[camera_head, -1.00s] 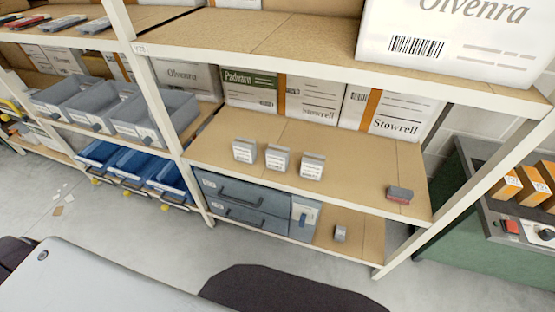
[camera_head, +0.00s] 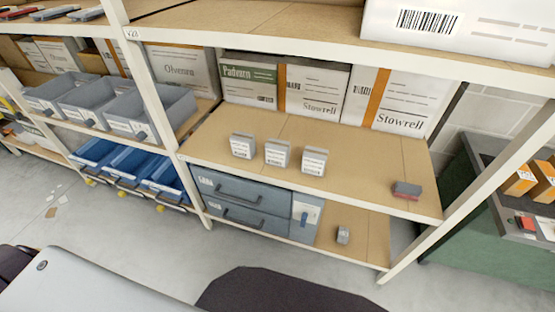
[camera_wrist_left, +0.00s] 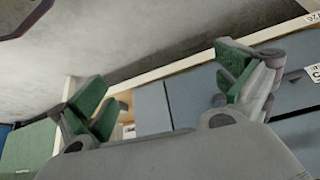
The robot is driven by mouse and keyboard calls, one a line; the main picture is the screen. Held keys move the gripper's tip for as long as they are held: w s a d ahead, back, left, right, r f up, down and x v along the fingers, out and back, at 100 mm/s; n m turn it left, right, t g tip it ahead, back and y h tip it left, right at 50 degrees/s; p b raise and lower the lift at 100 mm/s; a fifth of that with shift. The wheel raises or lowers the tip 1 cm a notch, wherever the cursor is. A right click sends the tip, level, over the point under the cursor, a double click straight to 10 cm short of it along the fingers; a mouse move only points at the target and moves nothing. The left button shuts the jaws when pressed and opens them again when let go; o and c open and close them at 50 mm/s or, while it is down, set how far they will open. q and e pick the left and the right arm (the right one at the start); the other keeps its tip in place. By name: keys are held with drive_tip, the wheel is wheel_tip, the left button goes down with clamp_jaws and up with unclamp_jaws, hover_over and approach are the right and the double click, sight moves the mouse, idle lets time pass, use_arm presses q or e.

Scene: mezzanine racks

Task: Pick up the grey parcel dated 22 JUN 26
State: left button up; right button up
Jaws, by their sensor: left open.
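Three small grey parcels with white labels stand in a row on the middle shelf in the head view: a left one (camera_head: 242,146), a middle one (camera_head: 277,153) and a right one (camera_head: 314,161). Their label print is too small to read, so I cannot tell which bears 22 JUN 26. My left gripper (camera_wrist_left: 165,95) shows in the left wrist view, open with green-padded fingers apart and nothing between them. It does not show in the head view, and no parcel can be made out in the wrist view. My right gripper is not in view.
A grey and red item (camera_head: 406,190) lies at the shelf's right end. Grey-blue drawers (camera_head: 240,190) and a small grey object (camera_head: 343,234) are on the shelf below. Large boxes (camera_head: 318,88) stand behind the parcels. A white upright (camera_head: 150,100) and the upper shelf edge frame the bay.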

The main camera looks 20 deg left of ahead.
use_arm(q)
drive_tip(key=w+d+r+t+b, duration=0.1)
drive_tip(key=w+r+t+b, duration=0.1)
drive_tip(key=w+r, duration=0.3)
drive_tip(key=w+d+r+t+b, duration=0.1)
drive_tip(key=w+r+b, duration=0.1)
drive_tip(key=w, duration=0.6)
drive_tip(key=n+t+b, duration=0.2)
drive_tip(key=t+b, duration=0.7)
drive_tip(key=b, duration=0.2)
approach(275, 153)
drive_tip(key=shift+s+r, duration=0.3)
drive_tip(key=shift+s, duration=0.15)
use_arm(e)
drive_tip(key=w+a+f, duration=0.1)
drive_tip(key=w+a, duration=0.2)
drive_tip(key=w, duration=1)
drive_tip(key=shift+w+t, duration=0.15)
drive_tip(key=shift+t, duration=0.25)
use_arm(q)
drive_tip(key=shift+w, duration=0.15)
